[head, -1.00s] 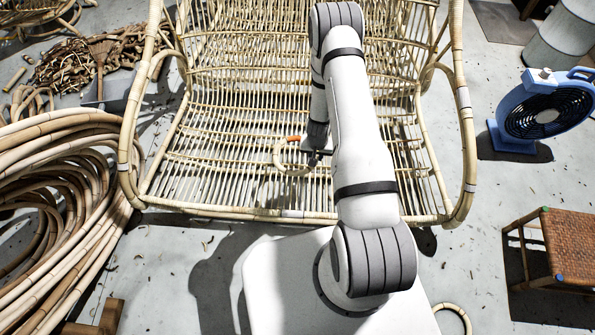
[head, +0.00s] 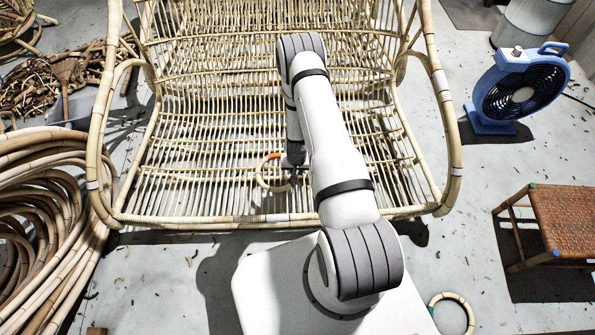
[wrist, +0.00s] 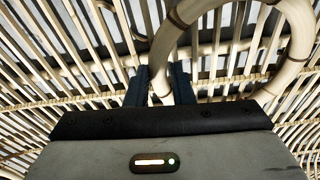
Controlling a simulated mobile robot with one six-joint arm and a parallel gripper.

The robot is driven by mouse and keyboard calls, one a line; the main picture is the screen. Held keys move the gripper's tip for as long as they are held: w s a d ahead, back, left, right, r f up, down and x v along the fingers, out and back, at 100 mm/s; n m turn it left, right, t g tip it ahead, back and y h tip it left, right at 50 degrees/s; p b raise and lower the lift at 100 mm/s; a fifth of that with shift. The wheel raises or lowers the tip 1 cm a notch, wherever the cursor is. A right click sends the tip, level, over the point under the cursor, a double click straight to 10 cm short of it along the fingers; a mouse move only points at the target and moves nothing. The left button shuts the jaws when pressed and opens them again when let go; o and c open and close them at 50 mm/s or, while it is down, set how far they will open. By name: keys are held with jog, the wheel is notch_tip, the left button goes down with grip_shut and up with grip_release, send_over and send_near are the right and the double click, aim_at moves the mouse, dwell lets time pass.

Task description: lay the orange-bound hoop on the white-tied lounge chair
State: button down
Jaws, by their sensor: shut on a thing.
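The hoop (head: 259,180) is a small pale rattan ring with an orange binding (head: 273,156). My gripper (head: 293,172) is shut on its rim, at the hoop's right side in the head view. In the wrist view, the two dark fingers of my gripper (wrist: 160,88) pinch the hoop (wrist: 296,62), and the orange binding is out of sight. The lounge chair (head: 200,221) is a wide rattan seat with white ties on its arms and front rail. The hoop is over the front middle of its slats; I cannot tell whether it touches them.
Another rattan ring (head: 466,311) lies on the floor at lower right. A woven stool (head: 570,215) and a blue fan (head: 520,90) stand right of the chair. Thick rattan coils (head: 40,215) crowd the left. Open floor lies between chair and stool.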

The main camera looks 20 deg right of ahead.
jog(key=shift+f, duration=0.15)
jog(key=c, duration=1.3)
grip_release()
jog(key=shift+o, duration=0.2)
